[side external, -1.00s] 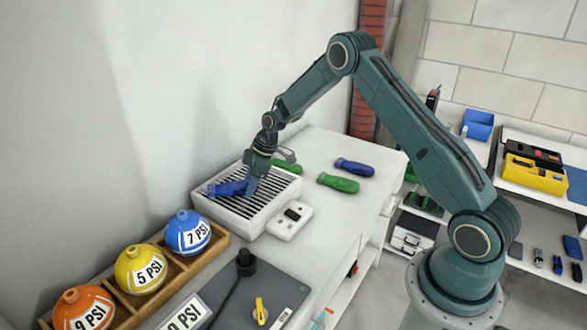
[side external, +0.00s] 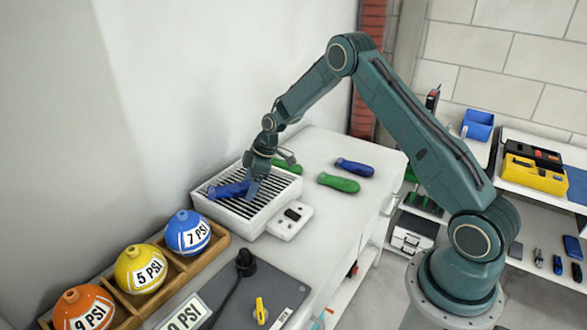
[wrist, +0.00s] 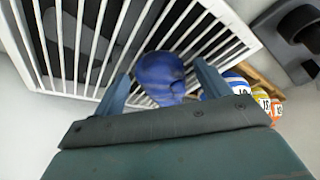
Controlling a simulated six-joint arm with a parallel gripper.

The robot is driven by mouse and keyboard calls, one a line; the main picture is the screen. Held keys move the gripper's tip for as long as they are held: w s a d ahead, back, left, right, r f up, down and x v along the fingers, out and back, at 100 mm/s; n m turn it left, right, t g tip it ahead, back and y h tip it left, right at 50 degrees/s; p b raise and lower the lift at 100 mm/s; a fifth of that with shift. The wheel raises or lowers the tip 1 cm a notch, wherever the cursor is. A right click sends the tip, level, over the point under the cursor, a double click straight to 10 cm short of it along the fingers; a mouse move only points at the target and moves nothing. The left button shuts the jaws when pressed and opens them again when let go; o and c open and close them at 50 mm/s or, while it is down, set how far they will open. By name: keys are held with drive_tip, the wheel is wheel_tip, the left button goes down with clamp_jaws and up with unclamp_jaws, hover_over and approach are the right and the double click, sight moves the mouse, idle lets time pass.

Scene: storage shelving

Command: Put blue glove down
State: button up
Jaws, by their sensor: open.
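The blue glove (side external: 228,190) lies on the slatted top of a white box (side external: 246,216) against the wall. In the wrist view the glove (wrist: 160,77) shows as a rounded blue shape over the white slats, between my two fingers. My gripper (side external: 256,184) is low over the box, at the right end of the glove. In the wrist view my gripper (wrist: 160,72) has its fingers apart, with visible gaps on both sides of the glove. Part of the glove's far end is hidden from the wrist view.
A small white control unit (side external: 290,221) adjoins the box. A wooden rack (side external: 216,248) with orange, yellow and blue PSI balls stands in front. Bare bench lies behind the handles.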

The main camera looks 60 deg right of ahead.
drive_tip(key=v, duration=1.2)
idle(0.4)
drive_tip(key=s+a+r+m+t+h, duration=0.1)
drive_tip(key=s+a+r+m, duration=0.1)
drive_tip(key=s+a+r, duration=0.5)
drive_tip(key=s+a+r+m+h, duration=0.1)
drive_tip(key=s+a+r+m, duration=0.1)
drive_tip(key=s+r, duration=0.75)
drive_tip(key=s+a+m, duration=0.1)
drive_tip(key=s+m, duration=0.1)
drive_tip(key=s, duration=0.7)
drive_tip(key=s+a+r+m+t+h, duration=0.1)
drive_tip(key=s+a+m, duration=0.1)
drive_tip(key=s, duration=0.8)
drive_tip(key=shift+s+r+m, duration=0.15)
drive_tip(key=shift+r+m, duration=0.05)
drive_tip(key=shift+m, duration=0.3)
